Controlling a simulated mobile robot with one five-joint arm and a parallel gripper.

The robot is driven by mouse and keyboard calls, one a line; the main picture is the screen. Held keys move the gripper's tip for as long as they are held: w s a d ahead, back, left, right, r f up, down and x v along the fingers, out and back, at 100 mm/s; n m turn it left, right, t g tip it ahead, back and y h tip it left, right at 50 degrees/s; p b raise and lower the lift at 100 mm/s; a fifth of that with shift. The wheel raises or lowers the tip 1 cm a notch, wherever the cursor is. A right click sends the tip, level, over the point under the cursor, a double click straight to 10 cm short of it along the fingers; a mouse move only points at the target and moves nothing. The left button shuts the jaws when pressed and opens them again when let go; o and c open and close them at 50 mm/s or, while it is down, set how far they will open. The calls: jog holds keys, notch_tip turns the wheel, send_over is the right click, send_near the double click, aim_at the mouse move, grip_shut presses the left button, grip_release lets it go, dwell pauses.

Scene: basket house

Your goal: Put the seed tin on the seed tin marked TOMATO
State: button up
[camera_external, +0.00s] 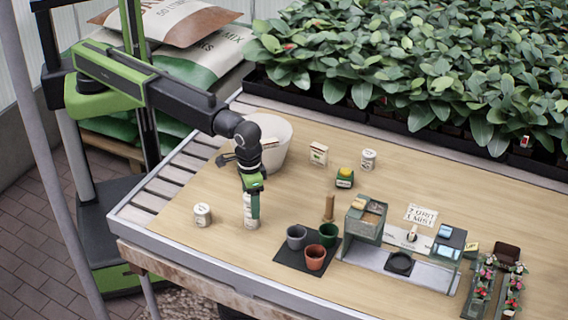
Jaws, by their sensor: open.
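A small white seed tin (203,215) with a dark printed label stands upright at the left of the bench. Another white seed tin (368,160) stands farther back, right of centre. A taller white cylinder (251,222) stands directly under my gripper (252,204); it could be one tin on another, but I cannot tell. My gripper points down, with a green finger in front of this cylinder's upper part and hiding some of it. It is open. The labels are too small to read, so I cannot tell which tin is TOMATO.
A white pot (275,150) stands behind my gripper. A dark mat (290,256) with several small pots lies to the right, beside a green seeding station (363,222). Bare bench lies around the left tin.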

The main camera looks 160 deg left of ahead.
notch_tip(320, 180, up, 12)
jog(key=p, duration=1.2)
jog(key=shift+r, duration=0.1)
jog(key=shift+d, duration=0.1)
jog(key=s+d+m, duration=0.4)
jog(key=d+m, duration=0.2)
jog(key=d, duration=0.7)
jog(key=s+d+m, duration=0.5)
jog(key=d+m, duration=0.1)
jog(key=d, duration=0.8)
jog(key=s+d+m, duration=0.4)
jog(key=d+m, duration=0.2)
jog(key=d, duration=0.7)
jog(key=shift+s+d, duration=0.2)
jog(key=shift+d, duration=0.2)
